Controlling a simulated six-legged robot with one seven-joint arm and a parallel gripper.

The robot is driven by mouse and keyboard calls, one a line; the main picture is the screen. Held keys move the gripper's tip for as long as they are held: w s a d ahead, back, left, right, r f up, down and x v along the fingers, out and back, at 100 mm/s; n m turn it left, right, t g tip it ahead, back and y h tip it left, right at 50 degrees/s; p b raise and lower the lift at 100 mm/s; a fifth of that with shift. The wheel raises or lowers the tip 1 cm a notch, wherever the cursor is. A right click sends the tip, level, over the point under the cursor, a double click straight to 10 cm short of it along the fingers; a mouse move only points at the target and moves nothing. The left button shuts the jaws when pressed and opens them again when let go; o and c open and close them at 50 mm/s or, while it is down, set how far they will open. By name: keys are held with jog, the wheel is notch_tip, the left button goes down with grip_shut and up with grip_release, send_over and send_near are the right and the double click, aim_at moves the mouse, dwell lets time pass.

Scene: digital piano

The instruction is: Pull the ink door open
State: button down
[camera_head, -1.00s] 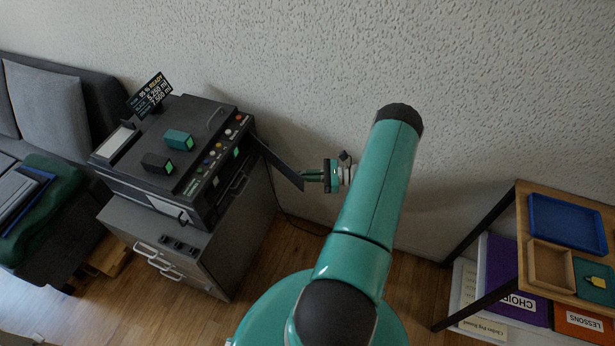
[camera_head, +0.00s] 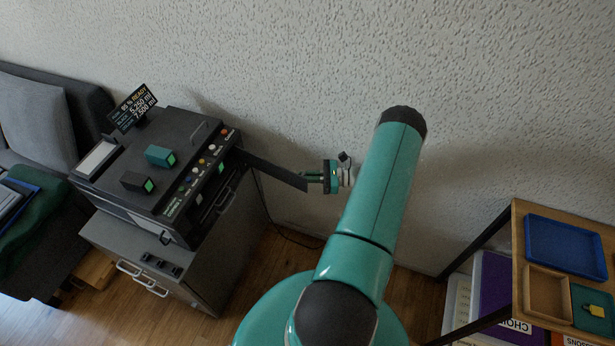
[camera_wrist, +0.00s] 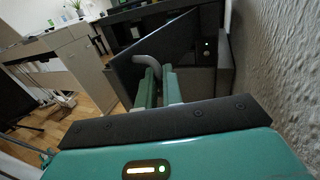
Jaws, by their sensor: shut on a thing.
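The ink door (camera_head: 272,171) is a dark flat panel standing out from the right side of the black printer (camera_head: 185,150). It is swung open, its free end toward my gripper (camera_head: 308,178). In the wrist view the door (camera_wrist: 180,45) fills the upper middle, with a grey curved handle (camera_wrist: 150,60) on its face. My gripper's green fingers (camera_wrist: 160,82) are shut on this handle; the exact contact is partly hidden by the fingers. The opening behind the door is mostly hidden in the head view.
The printer stands on a grey cabinet (camera_head: 225,235) with ink blocks (camera_head: 160,155) on top. A textured wall (camera_head: 300,80) runs close behind the gripper and door. A sofa is at left, and a wooden table with a blue tray (camera_head: 565,245) at right.

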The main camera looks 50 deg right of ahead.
jog(key=shift+w+d+r, duration=0.1)
jog(key=shift+w+r, duration=0.1)
jog(key=shift+w, duration=0.1)
dwell(0.4)
jog(key=c, duration=1.5)
grip_release()
jog(key=shift+c, duration=0.2)
jog(key=shift+s+f, duration=0.1)
jog(key=shift+s, duration=0.05)
